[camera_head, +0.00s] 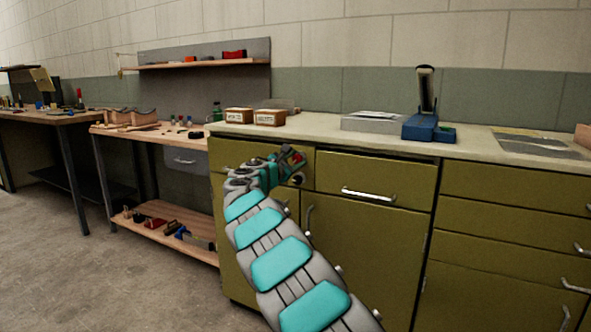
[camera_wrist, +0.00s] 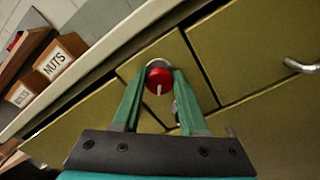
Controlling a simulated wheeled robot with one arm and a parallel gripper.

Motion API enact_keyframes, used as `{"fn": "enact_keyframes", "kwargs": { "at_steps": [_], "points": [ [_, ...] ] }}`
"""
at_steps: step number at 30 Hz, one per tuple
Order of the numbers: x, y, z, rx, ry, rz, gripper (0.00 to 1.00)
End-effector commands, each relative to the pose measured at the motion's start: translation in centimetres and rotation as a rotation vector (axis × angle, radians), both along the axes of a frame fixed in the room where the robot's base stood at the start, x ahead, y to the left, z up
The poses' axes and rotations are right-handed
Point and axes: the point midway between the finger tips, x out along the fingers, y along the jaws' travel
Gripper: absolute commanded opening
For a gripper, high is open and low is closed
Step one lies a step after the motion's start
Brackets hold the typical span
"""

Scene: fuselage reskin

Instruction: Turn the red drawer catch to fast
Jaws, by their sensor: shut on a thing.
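The red drawer catch (camera_wrist: 159,79) is a round red knob with a white pointer line, set on the olive drawer front. In the wrist view it lies between the two green fingers of my gripper (camera_wrist: 158,88), which are shut on it. The pointer line runs towards the bottom of the wrist picture. In the head view my gripper (camera_head: 292,160) is at the upper left drawer of the olive cabinet (camera_head: 376,178), with a bit of red showing at its tip. My gripper hides most of the catch there.
The worktop (camera_head: 335,136) above holds two labelled boxes (camera_head: 270,117), a grey tray (camera_head: 375,122) and a blue tool (camera_head: 426,127). A silver drawer handle (camera_head: 368,194) sticks out to the right of my gripper. A wooden bench (camera_head: 150,138) stands at left, with open floor before it.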

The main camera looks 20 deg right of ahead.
Motion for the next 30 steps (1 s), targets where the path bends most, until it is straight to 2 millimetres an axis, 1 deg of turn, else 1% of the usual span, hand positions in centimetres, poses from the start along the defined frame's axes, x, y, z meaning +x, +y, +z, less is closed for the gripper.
{"fn": "enact_keyframes", "kwargs": {
  "at_steps": [1,18,24,30],
  "points": [
    [-0.02,-0.08,-0.70,0.030,-0.036,-0.002,0.00],
    [-0.10,-0.13,-0.72,0.357,-0.457,-0.001,0.00],
    [-0.05,-0.06,-0.74,0.451,-0.574,-0.001,0.00],
    [0.00,-0.05,-0.70,0.516,-0.657,0.000,0.00]
  ]
}}
